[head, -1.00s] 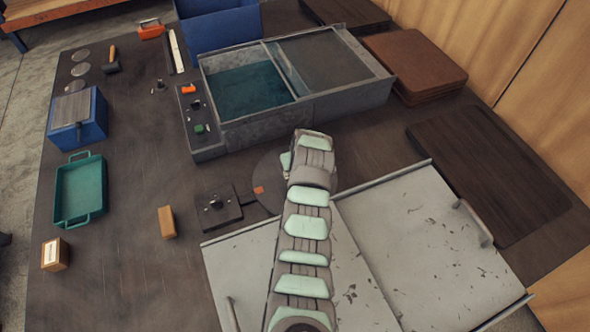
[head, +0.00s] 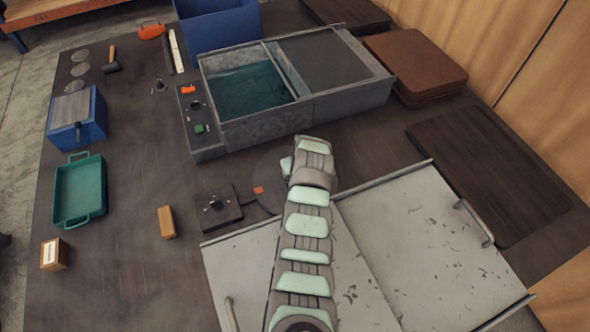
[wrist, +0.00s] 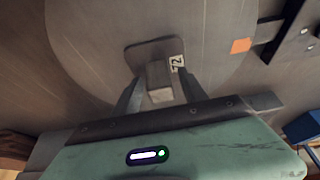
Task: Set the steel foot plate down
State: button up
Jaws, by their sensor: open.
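The steel foot plate (wrist: 146,51) is a small grey plate with rounded corners. The plate appears to lie flat on the large round grey disc (wrist: 85,45), which also shows in the head view (head: 268,175). My gripper (wrist: 158,94) is open, with one finger on each side of the upright part. Whether either finger touches it, I cannot tell. In the head view my arm hides the plate and gripper.
An orange square (wrist: 241,46) marks the disc's edge. A dark fixture block (head: 217,207) stands left of the disc. A grey tank (head: 262,117) stands behind it, and pale metal panels with handles (head: 430,250) lie in front and right.

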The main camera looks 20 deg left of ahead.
jog(key=shift+r, duration=0.25)
jog(key=p+v, duration=0.1)
jog(key=v, duration=1)
jog(key=shift+r, duration=0.4)
jog(key=shift+d, duration=0.1)
jog(key=shift+c, duration=0.4)
dwell(0.4)
